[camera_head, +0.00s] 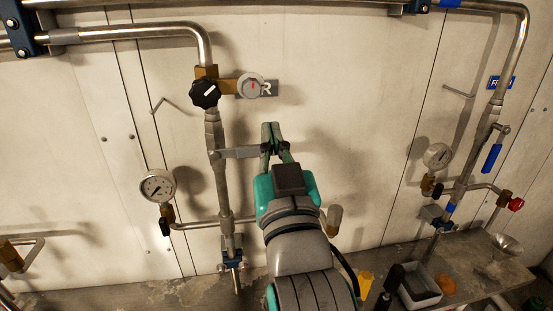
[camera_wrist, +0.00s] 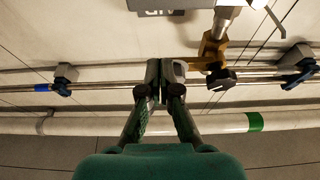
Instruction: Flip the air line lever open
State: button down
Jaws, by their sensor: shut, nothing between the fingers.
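The air line lever (camera_head: 240,152) is a flat grey handle. In the head view it sticks out to the right, roughly level, from the upright grey pipe (camera_head: 226,190) below the black knob (camera_head: 205,93). My gripper (camera_head: 271,130) has its green fingers at the lever's right end, overlapping it in the picture. I cannot tell whether they touch. In the wrist view my gripper (camera_wrist: 160,75) has its fingertips together with nothing held between them. I cannot make out the lever clearly there.
A dial gauge (camera_head: 157,186) is on the left. On the right, another pipe carries a blue lever (camera_head: 492,158), a gauge (camera_head: 437,156) and a red knob (camera_head: 516,204). A bench (camera_head: 475,260) runs below with a tray (camera_head: 420,288). A brass fitting (camera_wrist: 213,50) is close right of my fingers.

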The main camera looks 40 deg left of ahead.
aim_at(246, 152)
jog(key=shift+w+a+f, duration=0.55)
jog(key=shift+a+f, duration=0.1)
jog(key=shift+f, duration=0.1)
jog(key=shift+w+a+f, duration=0.5)
jog(key=shift+a+f, duration=0.1)
jog(key=shift+f, duration=0.1)
jog(key=shift+w, duration=0.15)
